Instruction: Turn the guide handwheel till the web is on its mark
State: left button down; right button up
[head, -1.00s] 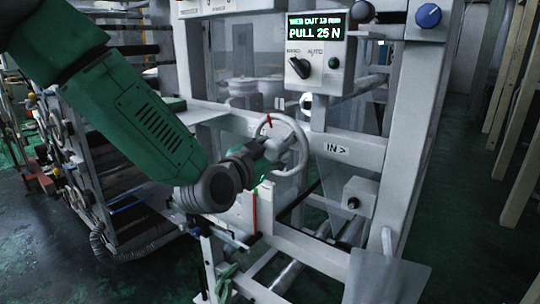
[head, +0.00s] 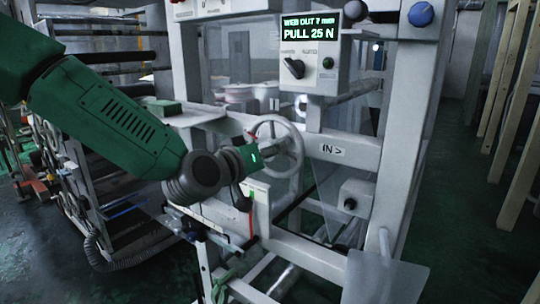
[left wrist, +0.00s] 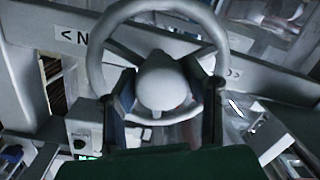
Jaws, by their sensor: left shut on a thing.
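The guide handwheel (head: 297,142) is a pale grey spoked ring on the front of the white machine frame. In the left wrist view the two dark fingers lie either side of the round hub (left wrist: 163,82), inside the rim of the handwheel (left wrist: 96,50). The display (head: 310,24) above reads "WEB OUT", apparently 7 mm, and "PULL 25 N". My right gripper is not in view.
A control box (head: 304,68) with a black selector knob sits above the handwheel. An "IN >" label (head: 333,150) is on the crossbar to its right. A smaller box with a black knob (head: 357,197) is lower right. Open floor lies right of the frame.

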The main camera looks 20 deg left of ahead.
pick_arm(q)
jog(key=shift+w+a+r+n, duration=0.2)
jog(key=shift+r+n, duration=0.2)
jog(key=shift+n, duration=0.3)
jog(key=c, duration=1)
grip_release()
jog(key=shift+o, duration=0.5)
jog(key=shift+f, duration=0.2)
jog(key=shift+s, duration=0.1)
jog(key=shift+s+a, duration=0.1)
jog(key=shift+s, duration=0.15)
jog(key=v, duration=1.1)
jog(key=shift+a, duration=0.2)
